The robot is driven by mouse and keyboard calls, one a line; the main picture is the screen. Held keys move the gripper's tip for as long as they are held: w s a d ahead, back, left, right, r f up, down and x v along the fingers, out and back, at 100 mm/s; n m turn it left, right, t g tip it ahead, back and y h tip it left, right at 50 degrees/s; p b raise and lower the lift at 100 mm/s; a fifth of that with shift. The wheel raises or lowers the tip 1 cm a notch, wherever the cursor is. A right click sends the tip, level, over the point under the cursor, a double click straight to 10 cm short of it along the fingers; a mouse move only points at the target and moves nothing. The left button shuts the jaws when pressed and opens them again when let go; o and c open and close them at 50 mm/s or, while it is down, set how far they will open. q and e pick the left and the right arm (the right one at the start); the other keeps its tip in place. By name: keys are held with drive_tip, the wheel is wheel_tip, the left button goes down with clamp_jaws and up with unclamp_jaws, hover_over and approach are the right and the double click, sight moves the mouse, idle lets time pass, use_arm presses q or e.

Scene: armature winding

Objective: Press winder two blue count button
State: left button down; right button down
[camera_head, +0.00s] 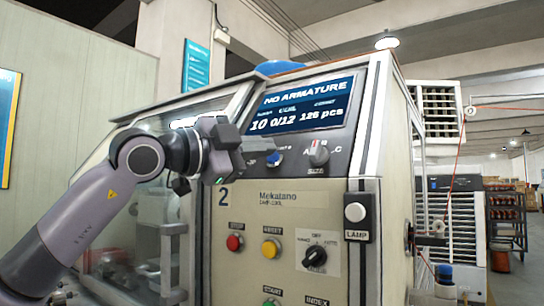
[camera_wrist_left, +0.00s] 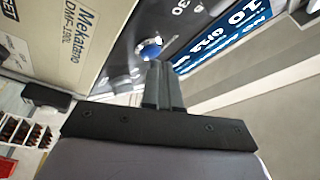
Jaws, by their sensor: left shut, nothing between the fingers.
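Winder two (camera_head: 290,210) is a cream cabinet marked "2" and "Mekatano". Its blue button (camera_head: 275,158) sits on the dark strip under the display, left of a selector knob (camera_head: 319,154). My left gripper (camera_head: 238,150) is shut and empty, just left of the blue button in the head view. In the left wrist view the shut fingers (camera_wrist_left: 162,84) point at the blue button (camera_wrist_left: 150,50), which shows just beyond their tips; I cannot tell whether they touch. The display (camera_head: 300,107) reads "NO ARMATURE", "0/12" and "126 pcs". My right gripper is not in view.
Below are a red button (camera_head: 235,243), a yellow button (camera_head: 271,249), a green button (camera_head: 271,302) and a black rotary switch (camera_head: 315,257). A white lamp button (camera_head: 356,212) is on the right edge. A clear guard (camera_head: 120,220) stands behind my left arm.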

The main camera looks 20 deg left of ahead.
use_arm(q)
drive_tip(key=shift+f, duration=0.1)
idle(0.4)
drive_tip(key=shift+w+d+f+b, duration=0.15)
drive_tip(key=shift+w+b, duration=0.15)
